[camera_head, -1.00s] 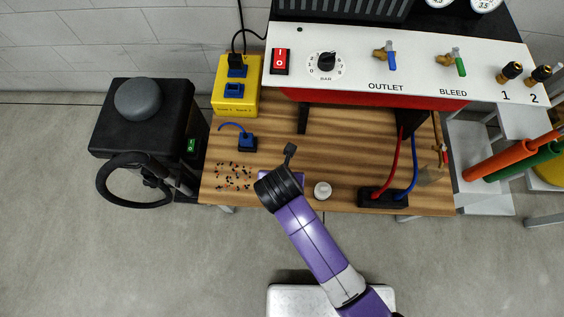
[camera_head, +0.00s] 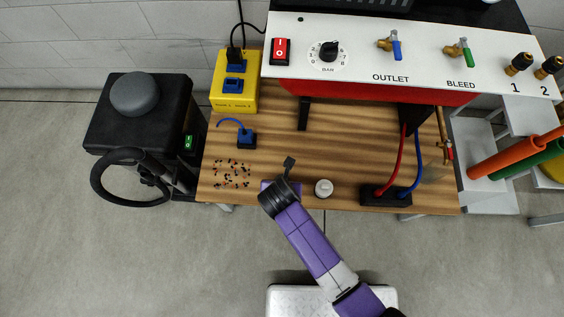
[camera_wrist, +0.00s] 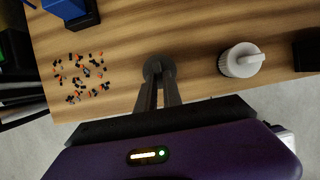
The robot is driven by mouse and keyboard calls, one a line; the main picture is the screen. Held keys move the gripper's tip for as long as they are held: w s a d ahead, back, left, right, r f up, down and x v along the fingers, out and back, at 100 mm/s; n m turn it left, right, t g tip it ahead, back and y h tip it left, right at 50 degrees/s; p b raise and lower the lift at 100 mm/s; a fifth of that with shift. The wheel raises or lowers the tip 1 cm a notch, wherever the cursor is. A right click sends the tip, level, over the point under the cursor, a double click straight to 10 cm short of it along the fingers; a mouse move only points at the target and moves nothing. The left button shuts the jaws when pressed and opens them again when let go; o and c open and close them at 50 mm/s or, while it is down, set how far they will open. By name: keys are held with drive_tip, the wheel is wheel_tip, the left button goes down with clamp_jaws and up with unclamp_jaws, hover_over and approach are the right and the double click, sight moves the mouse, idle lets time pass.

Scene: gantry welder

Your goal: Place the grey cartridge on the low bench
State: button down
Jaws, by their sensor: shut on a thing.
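My gripper (camera_wrist: 159,74) is shut on a dark grey round thing, taken to be the grey cartridge (camera_wrist: 149,68), in the wrist view. Its round end shows around the fingertips; the rest is hidden. The wooden bench (camera_head: 345,155), taken to be the low bench, lies beneath them, also filling the upper wrist view (camera_wrist: 195,35). I cannot tell whether the cartridge touches the wood.
A white capped thing (camera_head: 323,188) stands on the bench right of my gripper. Small scattered bits (camera_head: 232,173) lie to the left. A black block (camera_head: 385,196) with red and blue hoses stands further right. A white panel (camera_head: 425,62) rises behind. Bare wood lies between them.

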drive_tip(key=shift+f, duration=0.15)
drive_tip(key=c, duration=1.5)
unclamp_jaws()
